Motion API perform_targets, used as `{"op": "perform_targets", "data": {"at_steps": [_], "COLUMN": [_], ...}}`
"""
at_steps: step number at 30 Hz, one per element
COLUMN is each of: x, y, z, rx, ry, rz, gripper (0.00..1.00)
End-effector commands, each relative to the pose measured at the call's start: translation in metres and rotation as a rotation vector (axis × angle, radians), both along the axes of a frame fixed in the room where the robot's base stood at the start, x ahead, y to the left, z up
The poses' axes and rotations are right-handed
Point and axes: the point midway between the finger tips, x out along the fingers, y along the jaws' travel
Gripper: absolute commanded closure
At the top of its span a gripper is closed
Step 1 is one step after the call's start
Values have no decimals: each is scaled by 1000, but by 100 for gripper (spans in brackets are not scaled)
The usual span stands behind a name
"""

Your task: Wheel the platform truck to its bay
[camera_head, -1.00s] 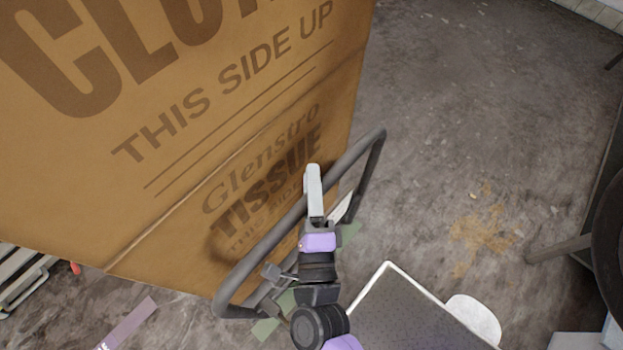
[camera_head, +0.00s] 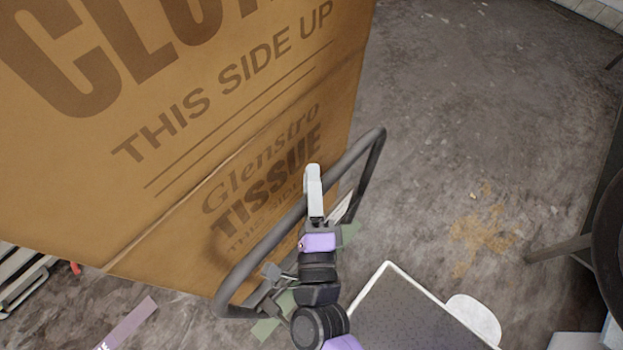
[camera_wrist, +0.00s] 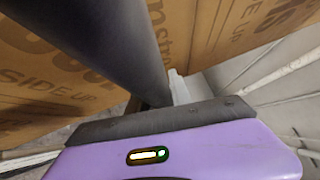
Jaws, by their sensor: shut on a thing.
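The platform truck shows mainly as its dark tubular push handle (camera_head: 262,246), which slants across the head view in front of a large cardboard box. The truck's deck and wheels are hidden. My gripper (camera_head: 314,190) is shut on the handle bar, near its middle. In the wrist view the dark handle tube (camera_wrist: 105,40) runs close in front of my gripper, and the pale fingertip (camera_wrist: 180,90) lies beside it. The bay is not clearly identifiable in these views.
The tall cardboard box (camera_head: 180,120) blocks the view on the left. Clear grey concrete floor (camera_head: 440,120) lies to the right, with a rusty stain. A dark round object with a leg (camera_head: 605,240) stands at the right edge. Pale slatted items (camera_head: 25,280) lie at the lower left.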

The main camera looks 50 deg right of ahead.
Motion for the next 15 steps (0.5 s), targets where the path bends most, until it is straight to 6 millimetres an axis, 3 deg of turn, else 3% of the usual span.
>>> {"op": "perform_targets", "data": {"at_steps": [11,15], "x": [-1,-10], "y": [1,2], "z": [-2,-2], "rx": [2,2], "ry": [4,4], "rz": [2,4], "gripper": [100,100]}}
